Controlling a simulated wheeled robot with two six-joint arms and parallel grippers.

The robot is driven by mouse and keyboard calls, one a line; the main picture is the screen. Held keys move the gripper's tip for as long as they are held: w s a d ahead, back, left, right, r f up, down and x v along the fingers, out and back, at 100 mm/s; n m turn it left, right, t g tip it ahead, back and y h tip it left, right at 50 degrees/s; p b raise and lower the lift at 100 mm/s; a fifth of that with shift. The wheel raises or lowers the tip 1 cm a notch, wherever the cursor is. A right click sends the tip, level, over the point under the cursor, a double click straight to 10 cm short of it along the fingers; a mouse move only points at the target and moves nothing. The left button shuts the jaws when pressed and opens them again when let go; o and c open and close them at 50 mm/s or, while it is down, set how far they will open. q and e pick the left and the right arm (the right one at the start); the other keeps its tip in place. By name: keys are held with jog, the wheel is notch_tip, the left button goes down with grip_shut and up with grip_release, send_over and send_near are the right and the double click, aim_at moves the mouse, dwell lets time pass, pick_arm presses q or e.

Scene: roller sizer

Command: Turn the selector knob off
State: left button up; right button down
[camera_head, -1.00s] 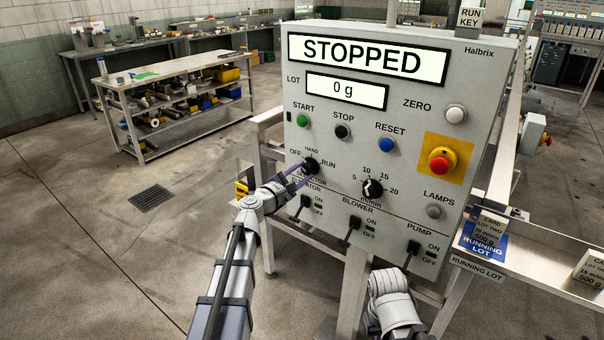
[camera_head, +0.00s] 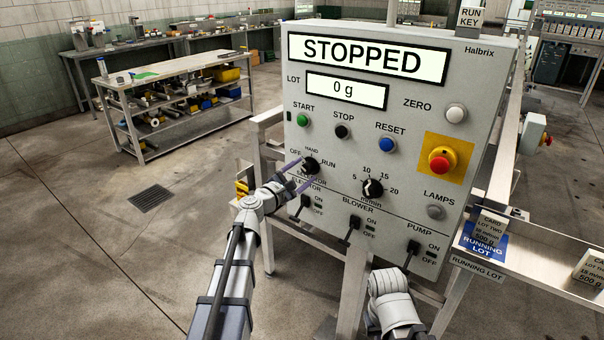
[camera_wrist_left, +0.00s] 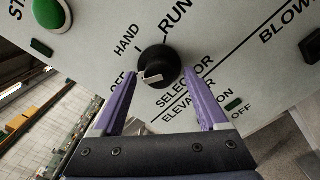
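The selector knob (camera_head: 311,166) is black and round, low on the left of the grey control panel (camera_head: 420,110). Labels OFF, HAND and RUN run around it. In the left wrist view the knob (camera_wrist_left: 158,63) has a white mark that appears to point toward OFF, partly cut off by a finger. My left gripper (camera_head: 306,170) is open, with purple fingers on either side of the knob.
The display (camera_head: 368,58) reads STOPPED. The rate dial (camera_head: 373,188) sits right of the selector, and the elevator switch (camera_head: 304,206) and blower switch (camera_head: 350,232) sit below. The green start button (camera_head: 303,120) and red emergency stop (camera_head: 441,160) are on the same panel.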

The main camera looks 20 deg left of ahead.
pick_arm(q)
jog(key=v, duration=0.7)
jog(key=shift+s+a, duration=0.15)
jog(key=shift+s, duration=0.2)
jog(key=s+d+f+m+g+h+p, duration=0.1)
jog(key=s+d+f+m+g+p, duration=0.15)
jog(key=s+d+m+g, duration=0.35)
jog(key=s+d+f+m+g+p, duration=0.1)
jog(key=s+d+f+m+g, duration=0.15)
jog(key=d+m, duration=0.45)
jog(key=s+d+f+m+g+h+p, duration=0.1)
jog(key=s+d+f+m+g+p, duration=0.2)
jog(key=d, duration=0.6)
jog(key=s+a+f+m+g+y+p, duration=0.1)
jog(key=s+f+m+g+y, duration=0.1)
jog(key=s, duration=0.6)
jog(key=s+a+f+m+g+y+p, duration=0.1)
jog(key=s+f+m+g+y, duration=0.1)
jog(key=s+m+g+y, duration=0.2)
jog(key=s+m+y, duration=0.3)
jog(key=s+m, duration=0.1)
jog(key=m, duration=0.1)
jog(key=shift+s+f+y+p, duration=0.15)
jog(key=shift+f+y+p, duration=0.15)
jog(key=shift+p, duration=0.05)
